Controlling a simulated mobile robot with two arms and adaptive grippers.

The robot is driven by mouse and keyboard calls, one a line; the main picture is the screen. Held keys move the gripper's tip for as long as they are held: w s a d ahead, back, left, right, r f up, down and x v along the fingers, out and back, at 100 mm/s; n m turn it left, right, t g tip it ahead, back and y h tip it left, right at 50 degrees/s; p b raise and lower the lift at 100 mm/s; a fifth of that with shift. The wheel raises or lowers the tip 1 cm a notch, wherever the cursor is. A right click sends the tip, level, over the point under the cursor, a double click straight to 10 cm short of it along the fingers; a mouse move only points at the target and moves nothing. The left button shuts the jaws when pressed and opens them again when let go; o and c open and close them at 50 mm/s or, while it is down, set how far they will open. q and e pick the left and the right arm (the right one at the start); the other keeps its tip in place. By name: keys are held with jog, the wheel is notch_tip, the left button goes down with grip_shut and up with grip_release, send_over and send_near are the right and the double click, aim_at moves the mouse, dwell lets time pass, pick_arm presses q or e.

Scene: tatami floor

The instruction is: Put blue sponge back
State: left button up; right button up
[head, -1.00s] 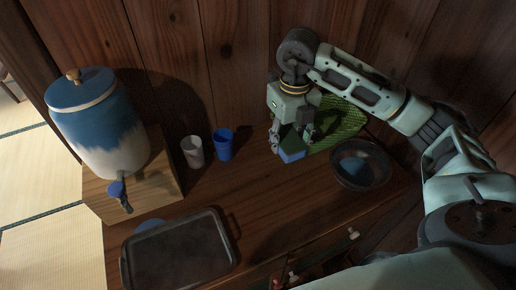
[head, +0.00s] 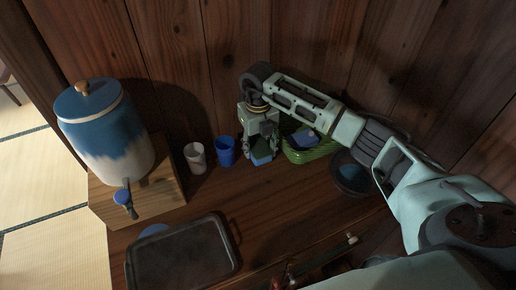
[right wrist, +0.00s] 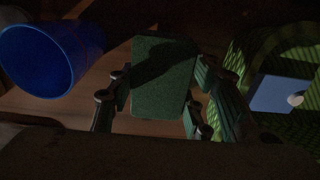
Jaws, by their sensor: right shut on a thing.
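The blue sponge (head: 262,157) has a green scrub face, which fills the space between the fingers in the right wrist view (right wrist: 164,80). My right gripper (head: 262,150) is shut on it, one finger on each side. The gripper points down over the wooden counter, between the blue cup (head: 226,151) and the green basket (head: 312,155). I cannot tell whether the sponge touches the counter. The basket also shows at the right of the right wrist view (right wrist: 245,55). My left gripper is not in view.
A blue item (head: 304,138) lies in the basket. A dark bowl (head: 350,183) sits right of it, partly behind my arm. A white cup (head: 195,158), a drink dispenser on a wooden box (head: 145,198) and a dark tray (head: 185,258) stand left. The counter's middle is clear.

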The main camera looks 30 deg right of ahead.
jog(key=shift+f, duration=0.85)
jog(key=shift+f, duration=0.1)
jog(key=o, duration=1)
